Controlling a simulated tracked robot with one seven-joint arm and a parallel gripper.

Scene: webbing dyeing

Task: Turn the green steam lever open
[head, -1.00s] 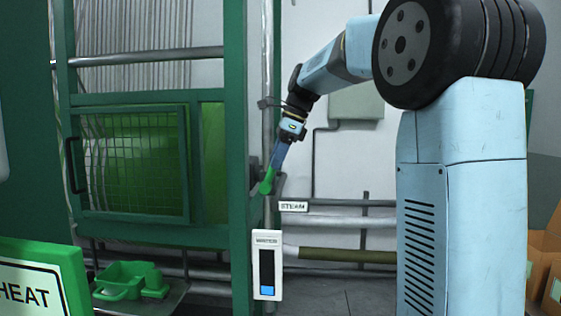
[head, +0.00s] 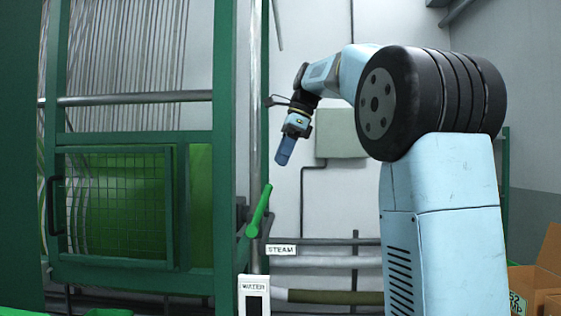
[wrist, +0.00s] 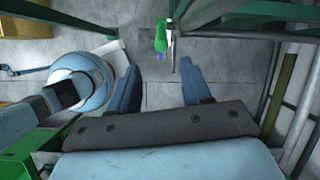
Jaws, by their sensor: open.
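The green steam lever (head: 259,212) sits on the vertical pipe just above the STEAM label (head: 281,250). It tilts, with its free end up and to the right. My gripper (head: 284,158) is above and slightly right of the lever's free end, apart from it and pointing down. In the wrist view the two blue fingers (wrist: 159,85) are spread wide with nothing between them. The lever (wrist: 161,38) shows there beyond the fingertips, near the top of the picture. How far it stands from the fingers is hard to tell.
A green machine frame (head: 226,140) with a mesh door (head: 118,205) stands left of the lever. Horizontal pipes (head: 325,262) run below it, with a WATER gauge (head: 254,297) in front. A grey wall box (head: 340,133) hangs behind my arm. Cardboard boxes (head: 538,275) stand at the right.

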